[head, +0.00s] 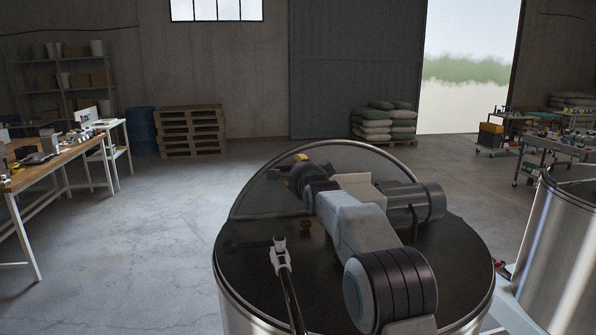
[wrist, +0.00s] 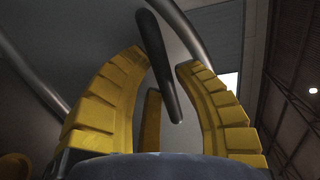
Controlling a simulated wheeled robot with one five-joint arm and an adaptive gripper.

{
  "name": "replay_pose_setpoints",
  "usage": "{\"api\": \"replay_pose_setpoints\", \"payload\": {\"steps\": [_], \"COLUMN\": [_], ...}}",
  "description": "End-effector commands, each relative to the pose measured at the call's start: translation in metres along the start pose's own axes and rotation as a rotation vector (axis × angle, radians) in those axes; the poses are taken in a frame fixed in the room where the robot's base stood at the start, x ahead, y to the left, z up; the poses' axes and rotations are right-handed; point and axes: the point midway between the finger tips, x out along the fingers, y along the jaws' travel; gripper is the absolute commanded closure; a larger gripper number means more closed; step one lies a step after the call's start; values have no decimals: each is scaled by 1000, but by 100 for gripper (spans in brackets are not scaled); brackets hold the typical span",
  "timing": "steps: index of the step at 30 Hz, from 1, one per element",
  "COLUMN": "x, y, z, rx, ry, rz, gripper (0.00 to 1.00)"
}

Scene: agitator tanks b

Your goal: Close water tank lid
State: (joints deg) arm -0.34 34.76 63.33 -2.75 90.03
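The water tank (head: 232,300) is a steel drum with a dark top, in front of me in the head view. Its lid (head: 345,155) is a grey half-round panel with a metal rim, raised at the far side of the tank. My gripper (head: 292,172) is at the lid's left part, with my arm reaching over the tank. In the wrist view my gripper (wrist: 160,62) has its yellow fingers spread open. A dark bar-shaped handle (wrist: 157,55) on the lid (wrist: 85,40) lies between them, seemingly not clasped. Contact is unclear.
A lever-like fitting (head: 282,270) stands on the near tank top. A second steel tank (head: 555,235) is at the right. A workbench (head: 60,160) is at the left; pallets (head: 190,130) and stacked sacks (head: 385,122) stand at the back. The floor to the left is clear.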

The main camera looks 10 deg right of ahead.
Motion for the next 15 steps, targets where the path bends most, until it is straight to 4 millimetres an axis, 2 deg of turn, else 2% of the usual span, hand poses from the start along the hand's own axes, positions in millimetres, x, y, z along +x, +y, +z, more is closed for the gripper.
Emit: {"api": "replay_pose_setpoints", "payload": {"steps": [1,8,15], "x": [0,0,0], "y": [0,0,0], "z": [0,0,0], "rx": [0,0,0], "ry": [0,0,0], "rz": [0,0,1], "gripper": [78,99,100]}}
